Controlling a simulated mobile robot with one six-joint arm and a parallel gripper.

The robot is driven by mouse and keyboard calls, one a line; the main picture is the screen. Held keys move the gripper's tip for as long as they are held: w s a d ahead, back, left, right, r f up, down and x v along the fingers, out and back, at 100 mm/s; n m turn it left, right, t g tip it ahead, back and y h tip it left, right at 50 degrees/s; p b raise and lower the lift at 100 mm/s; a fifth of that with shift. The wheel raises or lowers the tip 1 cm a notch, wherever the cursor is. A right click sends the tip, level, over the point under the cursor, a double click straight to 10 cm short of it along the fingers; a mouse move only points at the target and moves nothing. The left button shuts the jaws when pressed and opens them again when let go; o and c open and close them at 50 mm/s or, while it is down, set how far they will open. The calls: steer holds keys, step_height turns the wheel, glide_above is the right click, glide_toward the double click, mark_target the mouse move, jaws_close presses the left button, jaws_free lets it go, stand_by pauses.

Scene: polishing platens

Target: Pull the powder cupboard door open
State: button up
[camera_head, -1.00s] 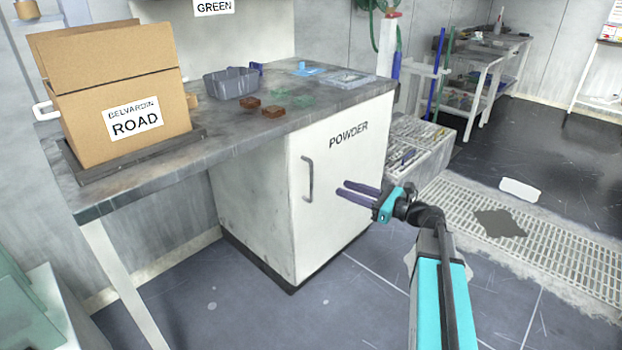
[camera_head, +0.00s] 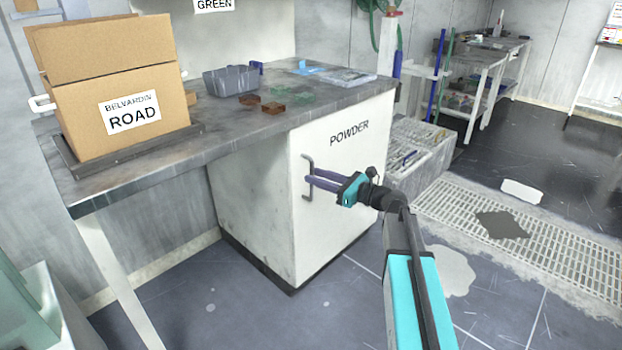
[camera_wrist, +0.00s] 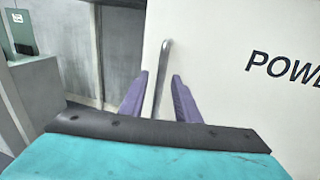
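The white powder cupboard door (camera_head: 345,215) carries the word POWDER and appears shut under the grey worktop. Its grey vertical bar handle (camera_head: 307,178) is near the door's left edge. My gripper (camera_head: 312,180) is at the handle, with its purple fingers pointing at it. In the wrist view the handle (camera_wrist: 162,75) stands between the two parted fingers of my gripper (camera_wrist: 160,95), with a visible gap on the right side. The door (camera_wrist: 240,80) also shows there on the right. Whether a finger touches the bar I cannot tell.
A cardboard box (camera_head: 120,95) labelled ROAD stands on the worktop (camera_head: 225,135), with a grey bin (camera_head: 232,81) and small blocks behind. A tray of tools (camera_head: 415,155) is right of the cupboard. The floor in front (camera_head: 330,310) is clear, apart from a pale patch (camera_head: 448,270).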

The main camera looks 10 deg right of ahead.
steer(key=shift+x, duration=1.3)
jaws_close()
